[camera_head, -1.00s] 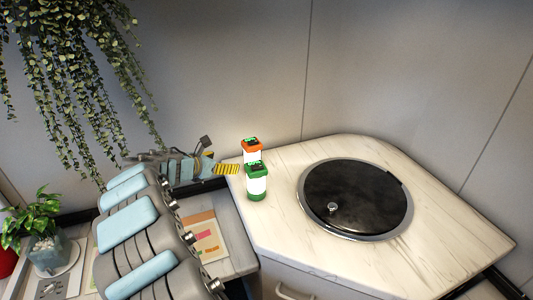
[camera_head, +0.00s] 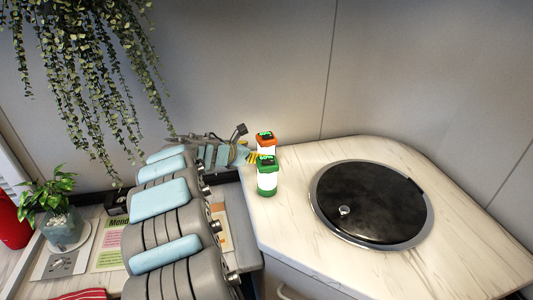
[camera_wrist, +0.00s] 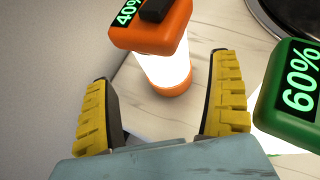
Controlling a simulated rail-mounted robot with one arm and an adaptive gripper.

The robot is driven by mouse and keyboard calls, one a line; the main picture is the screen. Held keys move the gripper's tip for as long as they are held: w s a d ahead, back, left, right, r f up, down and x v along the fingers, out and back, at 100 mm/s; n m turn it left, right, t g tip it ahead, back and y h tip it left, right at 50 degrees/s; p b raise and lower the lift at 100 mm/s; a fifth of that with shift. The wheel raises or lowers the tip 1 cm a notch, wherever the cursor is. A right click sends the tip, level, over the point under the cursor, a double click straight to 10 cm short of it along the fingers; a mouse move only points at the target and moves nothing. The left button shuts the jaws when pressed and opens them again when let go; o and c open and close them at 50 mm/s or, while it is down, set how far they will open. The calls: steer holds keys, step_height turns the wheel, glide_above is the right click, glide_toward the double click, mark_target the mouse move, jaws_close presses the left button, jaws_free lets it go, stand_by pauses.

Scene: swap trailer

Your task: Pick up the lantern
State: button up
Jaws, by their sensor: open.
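An orange lantern (camera_head: 266,140) with a glowing white body stands on the marble counter near its left back edge. A green lantern (camera_head: 267,176) stands just in front of it. In the wrist view the orange lantern (camera_wrist: 165,55) reads 40% and sits ahead of and between my open yellow-padded fingers. The green lantern (camera_wrist: 290,95) reads 60% and lies to the right, outside the right finger. My gripper (camera_wrist: 163,110) is open and empty.
A round black lid with a metal rim (camera_head: 372,205) is set in the counter (camera_head: 455,240) to the right. A wall (camera_head: 250,60) runs close behind. A potted plant (camera_head: 62,215) and a red object (camera_head: 10,225) stand at the left; a hanging plant (camera_head: 75,60) is above.

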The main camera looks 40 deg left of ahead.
mark_target(260, 152)
steer(key=shift+p+x, duration=0.35)
steer(key=shift+x, duration=0.6)
steer(key=shift+w+d+f, duration=0.25)
steer(key=shift+w+f, duration=0.15)
steer(key=shift+w, duration=0.1)
steer(key=shift+w+a, duration=0.15)
steer(key=shift+w, duration=0.2)
steer(key=shift+w+f, duration=0.15)
steer(key=shift+f, duration=0.1)
steer(key=shift+w+d+f+p, duration=0.2)
steer(key=shift+w+p, duration=0.1)
steer(key=shift+w, duration=0.1)
